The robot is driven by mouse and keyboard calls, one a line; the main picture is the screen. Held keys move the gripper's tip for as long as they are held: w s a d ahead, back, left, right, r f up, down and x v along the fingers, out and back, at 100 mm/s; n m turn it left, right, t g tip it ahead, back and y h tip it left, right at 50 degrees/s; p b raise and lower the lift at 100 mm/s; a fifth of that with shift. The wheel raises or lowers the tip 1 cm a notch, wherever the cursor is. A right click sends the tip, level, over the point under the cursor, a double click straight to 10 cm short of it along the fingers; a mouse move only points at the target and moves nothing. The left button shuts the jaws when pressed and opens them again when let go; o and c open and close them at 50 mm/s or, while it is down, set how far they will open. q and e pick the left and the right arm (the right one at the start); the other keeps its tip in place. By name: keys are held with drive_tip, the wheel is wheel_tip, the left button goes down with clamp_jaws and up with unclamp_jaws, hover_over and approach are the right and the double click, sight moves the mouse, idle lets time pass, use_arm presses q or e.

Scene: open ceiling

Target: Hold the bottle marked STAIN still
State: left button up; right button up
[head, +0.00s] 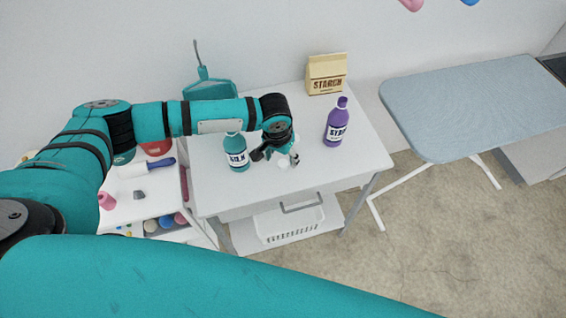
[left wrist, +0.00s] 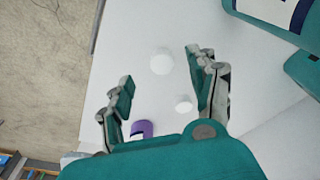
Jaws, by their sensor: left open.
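The purple bottle (head: 337,122) stands upright on the right part of the white table; only the first letters of its label, "STA", can be read. My left gripper (head: 276,158) is open and empty, pointing down left of the purple bottle and apart from it. A teal bottle marked SILK (head: 236,156) stands just left of this gripper. In the left wrist view the open fingers (left wrist: 160,68) have white table between them, and a piece of a purple bottle (left wrist: 142,130) shows low down, partly hidden by the gripper body. My right gripper is not in view.
A STARCH bag (head: 326,75) stands at the table's (head: 350,165) back. Small white round pieces (left wrist: 162,62) lie below the left gripper. The table's front right is clear.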

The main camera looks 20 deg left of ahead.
sight(283, 163)
use_arm(q)
drive_tip(key=f, duration=0.2)
drive_tip(key=w+f, duration=0.1)
drive_tip(key=f, duration=0.1)
drive_tip(key=shift+f+p, duration=0.2)
drive_tip(key=shift+p, duration=0.2)
drive_tip(key=c, duration=0.8)
